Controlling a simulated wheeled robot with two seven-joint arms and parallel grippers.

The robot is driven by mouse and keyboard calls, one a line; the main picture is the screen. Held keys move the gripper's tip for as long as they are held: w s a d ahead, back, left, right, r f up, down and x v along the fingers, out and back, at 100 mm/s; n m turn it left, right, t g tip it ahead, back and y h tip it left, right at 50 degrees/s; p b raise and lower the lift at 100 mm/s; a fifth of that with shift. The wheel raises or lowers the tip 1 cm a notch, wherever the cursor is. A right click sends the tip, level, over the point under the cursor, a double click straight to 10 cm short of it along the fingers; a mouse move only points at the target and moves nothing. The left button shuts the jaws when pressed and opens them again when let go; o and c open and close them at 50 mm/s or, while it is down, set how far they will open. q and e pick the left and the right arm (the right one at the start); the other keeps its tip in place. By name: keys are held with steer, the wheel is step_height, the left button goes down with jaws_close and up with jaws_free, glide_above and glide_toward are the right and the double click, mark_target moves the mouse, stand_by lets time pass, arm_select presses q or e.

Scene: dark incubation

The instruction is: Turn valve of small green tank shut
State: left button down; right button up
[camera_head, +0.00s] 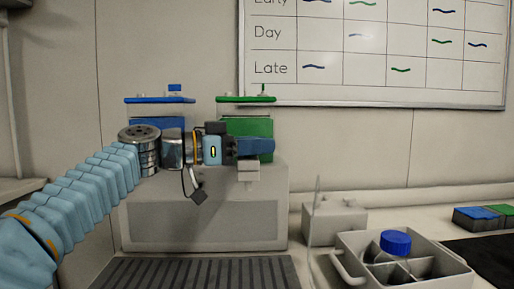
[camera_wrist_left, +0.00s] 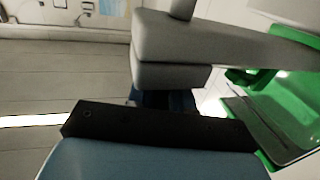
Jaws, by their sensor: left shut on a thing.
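The small green tank (camera_head: 248,125) stands on a pale grey block, beside the blue tank. It also shows at the right of the left wrist view (camera_wrist_left: 292,92). A grey valve piece (camera_head: 248,171) shows just below my fingers, in front of the tank. In the left wrist view a grey valve part (camera_wrist_left: 172,72) lies right at the fingertips. My left gripper (camera_head: 262,146) reaches across from the left, in front of the green tank, and is shut on the valve. The fingers hide part of the valve and the tank's lower front. My right gripper is out of view.
The blue tank (camera_head: 158,100) stands left, partly behind my left wrist. The grey block (camera_head: 200,222) carries both tanks. A grey caddy (camera_head: 372,268) with a blue-capped bottle (camera_head: 395,243) stands at front right. A dark ribbed mat (camera_head: 200,272) lies in front. A whiteboard (camera_head: 375,90) hangs behind.

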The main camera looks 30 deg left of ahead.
arm_select(q)
steer(key=c, duration=1.1)
jaws_free()
steer(key=shift+r, duration=0.1)
steer(key=shift+r, duration=0.35)
steer(key=r, duration=0.1)
steer(key=r+p, duration=0.1)
steer(key=r, duration=0.1)
steer(key=shift+s+d, duration=0.1)
steer(key=shift+s, duration=0.1)
steer(key=s+d+r, duration=0.6)
steer(key=s+r, duration=0.3)
steer(key=s, duration=0.2)
steer(key=shift+s+d, duration=0.35)
steer(key=shift+s, duration=0.05)
steer(key=shift+o, duration=0.2)
steer(key=shift+r, duration=0.1)
